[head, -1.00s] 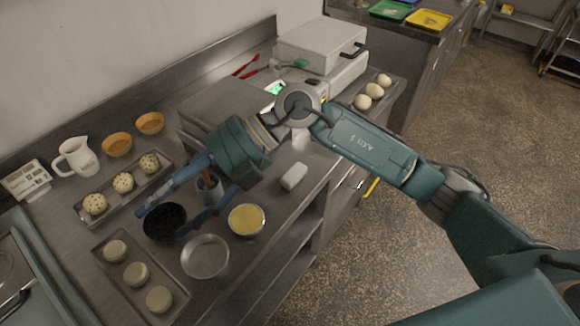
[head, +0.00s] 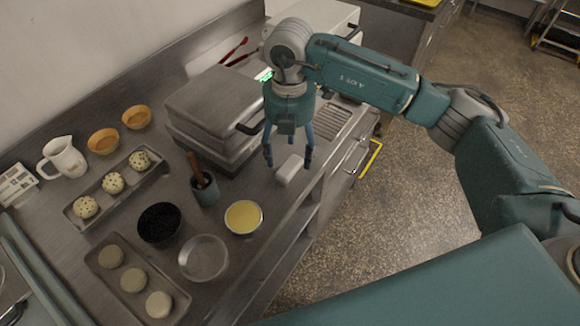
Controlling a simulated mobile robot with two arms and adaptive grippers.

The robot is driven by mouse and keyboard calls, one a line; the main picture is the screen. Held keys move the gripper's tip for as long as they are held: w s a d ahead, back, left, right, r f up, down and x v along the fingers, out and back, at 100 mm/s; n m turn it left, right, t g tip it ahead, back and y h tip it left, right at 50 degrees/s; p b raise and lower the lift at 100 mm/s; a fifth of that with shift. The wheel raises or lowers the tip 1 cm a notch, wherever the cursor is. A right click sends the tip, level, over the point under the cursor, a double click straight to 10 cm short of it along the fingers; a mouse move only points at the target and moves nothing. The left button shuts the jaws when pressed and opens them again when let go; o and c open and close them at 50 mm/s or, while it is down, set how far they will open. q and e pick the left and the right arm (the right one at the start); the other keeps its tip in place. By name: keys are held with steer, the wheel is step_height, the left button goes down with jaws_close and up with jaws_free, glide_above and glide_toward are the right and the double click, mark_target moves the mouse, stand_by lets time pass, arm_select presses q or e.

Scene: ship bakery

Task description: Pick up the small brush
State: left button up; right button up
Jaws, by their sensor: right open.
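The small brush appears to be the thing with the brown wooden handle (head: 196,167) that stands tilted in a blue-grey cup (head: 206,193) on the steel counter. Its lower end is hidden inside the cup. My right gripper (head: 289,163) is open, fingers pointing down, to the right of the cup and apart from it. It holds nothing that I can see. A small white block (head: 288,171) lies on the counter just under or behind its fingertips; I cannot tell whether they touch. My left gripper is not in view.
Near the cup are a bowl of dark contents (head: 159,223), a bowl of yellow contents (head: 243,217) and an empty metal bowl (head: 203,258). A grey lidded appliance (head: 215,100) stands behind. Trays of dough balls lie left. The counter's front edge (head: 285,222) is close.

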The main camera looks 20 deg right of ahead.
mark_target(287, 163)
steer(key=f+p, duration=0.1)
steer(key=f, duration=0.2)
steer(key=shift+a+f+p, duration=0.35)
steer(key=shift+f, duration=0.65)
steer(key=shift+w, duration=0.1)
steer(key=c, duration=1.3)
steer(key=shift+r, duration=0.1)
steer(key=shift+r, duration=0.45)
step_height(287, 163, up, 19)
steer(key=b, duration=0.3)
